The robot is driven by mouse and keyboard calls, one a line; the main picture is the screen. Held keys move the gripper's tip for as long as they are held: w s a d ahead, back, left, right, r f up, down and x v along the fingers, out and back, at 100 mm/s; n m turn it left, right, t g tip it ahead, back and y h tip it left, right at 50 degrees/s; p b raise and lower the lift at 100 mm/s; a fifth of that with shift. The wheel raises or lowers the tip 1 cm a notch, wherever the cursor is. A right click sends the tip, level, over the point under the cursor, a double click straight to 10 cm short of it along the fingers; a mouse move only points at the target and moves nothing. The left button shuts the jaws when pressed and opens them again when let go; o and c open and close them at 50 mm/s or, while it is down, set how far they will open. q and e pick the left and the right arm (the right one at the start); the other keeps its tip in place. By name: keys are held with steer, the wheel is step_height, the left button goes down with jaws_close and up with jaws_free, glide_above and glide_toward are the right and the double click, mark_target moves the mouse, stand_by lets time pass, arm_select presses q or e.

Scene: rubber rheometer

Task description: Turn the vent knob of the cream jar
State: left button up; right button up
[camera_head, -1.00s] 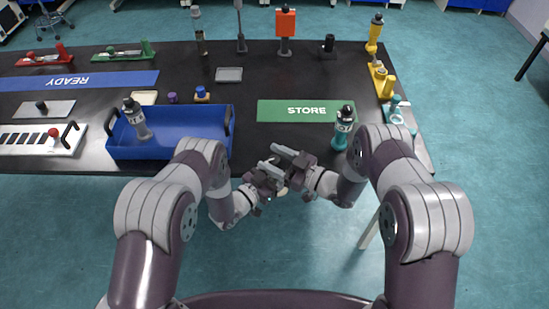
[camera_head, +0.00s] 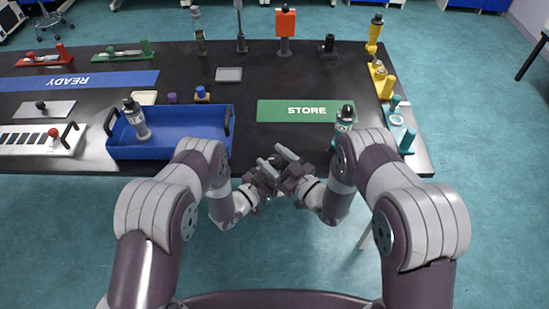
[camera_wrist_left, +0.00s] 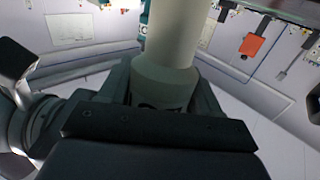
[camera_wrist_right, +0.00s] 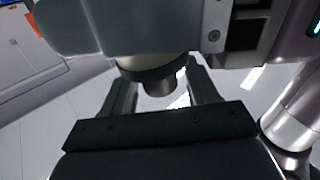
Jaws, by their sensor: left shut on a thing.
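The cream jar (camera_wrist_left: 165,65) stands between the fingers of my left gripper (camera_head: 263,172), which is shut on it in front of the table edge. In the head view the two grippers largely hide the jar. In the right wrist view a dark round knob (camera_wrist_right: 158,86) sticks out below the pale jar body (camera_wrist_right: 140,63). My right gripper (camera_head: 288,163) is close beside the left one. Its fingers are spread on both sides of the knob, with a gap visible on the right side, so it looks open around it.
A blue tray (camera_head: 170,153) with a grey-white bottle (camera_head: 137,118) stands left on the dark table. A green STORE mat (camera_head: 280,111) lies behind the grippers. A teal bottle (camera_head: 344,122) stands close to my right arm. Floor is clear below the hands.

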steer(key=v, duration=1.2)
arm_select(q)
steer(key=o, duration=1.2)
steer(key=shift+a, duration=0.1)
